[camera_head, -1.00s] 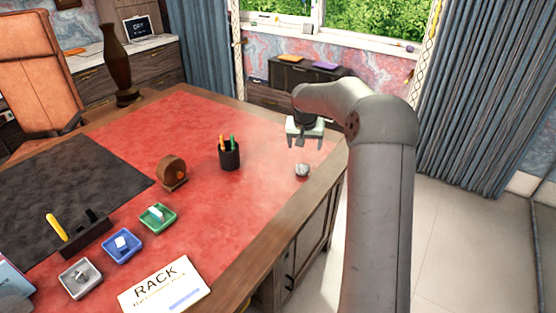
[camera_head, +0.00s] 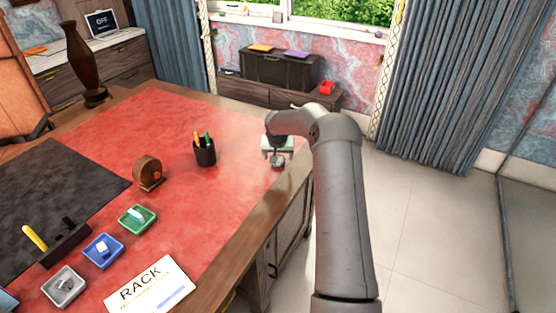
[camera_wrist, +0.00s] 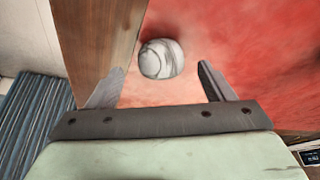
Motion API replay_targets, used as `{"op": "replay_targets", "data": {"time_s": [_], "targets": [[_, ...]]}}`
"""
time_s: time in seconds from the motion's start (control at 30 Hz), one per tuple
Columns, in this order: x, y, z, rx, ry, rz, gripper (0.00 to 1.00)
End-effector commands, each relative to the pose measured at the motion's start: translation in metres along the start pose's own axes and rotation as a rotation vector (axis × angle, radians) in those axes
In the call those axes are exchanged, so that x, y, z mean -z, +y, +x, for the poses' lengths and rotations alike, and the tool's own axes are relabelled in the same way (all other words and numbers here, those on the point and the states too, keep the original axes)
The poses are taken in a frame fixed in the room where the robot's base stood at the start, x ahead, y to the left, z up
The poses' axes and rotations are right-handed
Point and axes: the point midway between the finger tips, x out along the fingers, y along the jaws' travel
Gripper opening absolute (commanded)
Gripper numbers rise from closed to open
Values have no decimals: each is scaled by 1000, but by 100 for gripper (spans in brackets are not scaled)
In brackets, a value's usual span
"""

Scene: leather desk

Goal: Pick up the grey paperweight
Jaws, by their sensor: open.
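The grey paperweight (camera_head: 278,161) is a small rounded stone with pale and dark veins. It sits on the red leather top near the desk's right edge, and it also shows in the wrist view (camera_wrist: 161,58). My gripper (camera_head: 278,156) is low above it, pointing down. In the wrist view my gripper (camera_wrist: 155,82) is open, and the paperweight appears beyond and roughly between the two fingertips. I cannot tell the exact height gap; no contact shows.
A black pen cup (camera_head: 205,153) stands left of the paperweight. A round wooden object (camera_head: 148,172), a green tray (camera_head: 137,219), a blue tray (camera_head: 103,250) and a grey tray (camera_head: 64,286) lie farther left. The wooden desk edge (camera_wrist: 95,40) is close by.

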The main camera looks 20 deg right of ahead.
Motion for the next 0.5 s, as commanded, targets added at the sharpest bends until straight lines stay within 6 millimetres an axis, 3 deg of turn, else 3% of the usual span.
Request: {"op": "replay_targets", "data": {"time_s": [0.2,0.5], "targets": [[0,-1,29,0,-2,0,75],[0,-1,35,-1,0,0,75]]}}
